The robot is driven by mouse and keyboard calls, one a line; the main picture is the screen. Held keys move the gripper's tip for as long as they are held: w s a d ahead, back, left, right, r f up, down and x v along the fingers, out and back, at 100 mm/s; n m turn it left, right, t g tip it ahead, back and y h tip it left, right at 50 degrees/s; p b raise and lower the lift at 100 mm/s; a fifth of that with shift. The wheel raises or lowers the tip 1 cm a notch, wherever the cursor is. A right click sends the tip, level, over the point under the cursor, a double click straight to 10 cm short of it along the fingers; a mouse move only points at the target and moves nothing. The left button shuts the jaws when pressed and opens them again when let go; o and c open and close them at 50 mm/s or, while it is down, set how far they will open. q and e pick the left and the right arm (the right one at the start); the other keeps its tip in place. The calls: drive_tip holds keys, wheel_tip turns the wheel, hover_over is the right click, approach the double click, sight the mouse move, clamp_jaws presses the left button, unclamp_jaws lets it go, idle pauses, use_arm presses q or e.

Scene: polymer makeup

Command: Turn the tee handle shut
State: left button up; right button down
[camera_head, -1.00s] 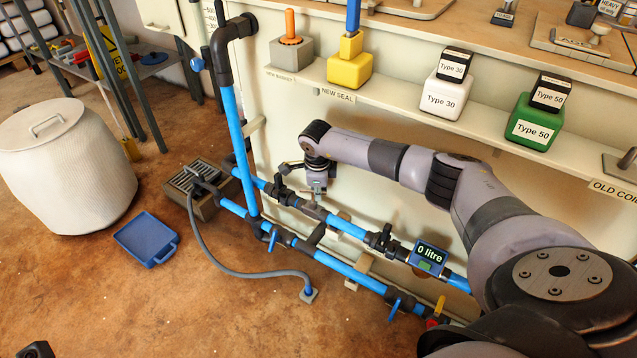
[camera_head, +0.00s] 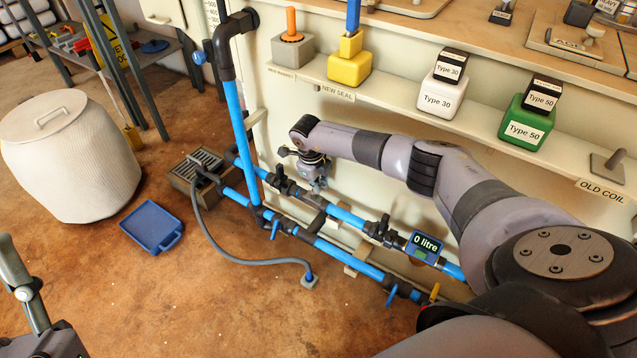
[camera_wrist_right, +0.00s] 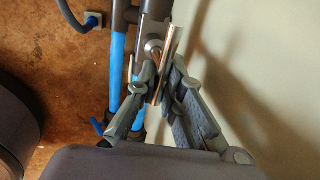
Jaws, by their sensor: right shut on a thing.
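My right gripper (camera_head: 318,183) is low by the wall, at the upper blue pipe (camera_head: 346,217). In the right wrist view the gripper (camera_wrist_right: 163,78) is shut on a thin, flat handle (camera_wrist_right: 171,45), seen edge-on between its fingers. I take this as the tee handle. A round silver fitting (camera_wrist_right: 153,46) sits beside it. In the head view the gripper largely hides the handle. One finger and a knuckle of my left gripper (camera_head: 20,275) show at the lower left edge, away from the pipes; its opening is out of frame.
A meter (camera_head: 424,247) reads "0 litre". A grey hose (camera_head: 225,255) loops over the floor by a drain box (camera_head: 183,181). A shelf (camera_head: 400,98) juts out above my right arm.

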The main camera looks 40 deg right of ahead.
drive_tip(key=shift+s+a+f, duration=0.2)
drive_tip(key=c, duration=2)
unclamp_jaws()
drive_tip(key=o, duration=0.4)
drive_tip(key=shift+w+r, duration=0.15)
drive_tip(key=shift+c, duration=0.2)
drive_tip(key=shift+d, duration=0.1)
